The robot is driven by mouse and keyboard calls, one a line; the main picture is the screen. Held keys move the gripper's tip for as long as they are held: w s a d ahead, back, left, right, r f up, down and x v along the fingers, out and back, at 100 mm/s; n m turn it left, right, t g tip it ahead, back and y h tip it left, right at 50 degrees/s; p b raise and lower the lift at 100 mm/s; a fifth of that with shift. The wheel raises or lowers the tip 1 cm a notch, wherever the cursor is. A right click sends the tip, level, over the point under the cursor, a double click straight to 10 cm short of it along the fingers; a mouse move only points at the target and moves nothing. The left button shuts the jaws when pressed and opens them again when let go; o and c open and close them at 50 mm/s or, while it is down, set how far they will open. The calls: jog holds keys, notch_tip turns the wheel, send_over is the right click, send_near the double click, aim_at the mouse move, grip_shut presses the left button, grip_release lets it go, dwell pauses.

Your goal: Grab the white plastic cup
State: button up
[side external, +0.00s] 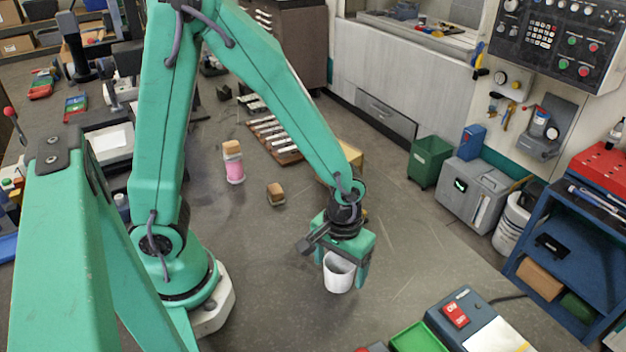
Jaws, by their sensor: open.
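The white plastic cup (339,276) stands upright on the grey floor surface near the middle of the side external view. My gripper (341,279) is right above and around the cup, pointing down. One green finger shows to the right of the cup, and the other side is partly hidden by the cup's left rim. The jaws are open. The cup's upper part is close beneath the green gripper body. I cannot tell whether the fingers touch the cup.
A pink bottle with a tan top (234,165) and a small brown block (275,194) stand left of my gripper. A yellowish box (350,156) is partly behind my arm. A green tray (415,338) and a device with a red label (470,322) lie at the front right.

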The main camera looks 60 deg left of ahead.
jog(key=c, duration=1.1)
jog(key=shift+o, duration=0.2)
jog(key=shift+r, duration=0.1)
jog(key=shift+r, duration=0.65)
notch_tip(320, 180, up, 2)
jog(key=shift+r, duration=0.25)
jog(key=s+d+r, duration=0.7)
jog(key=s, duration=0.2)
jog(key=shift+d, duration=0.2)
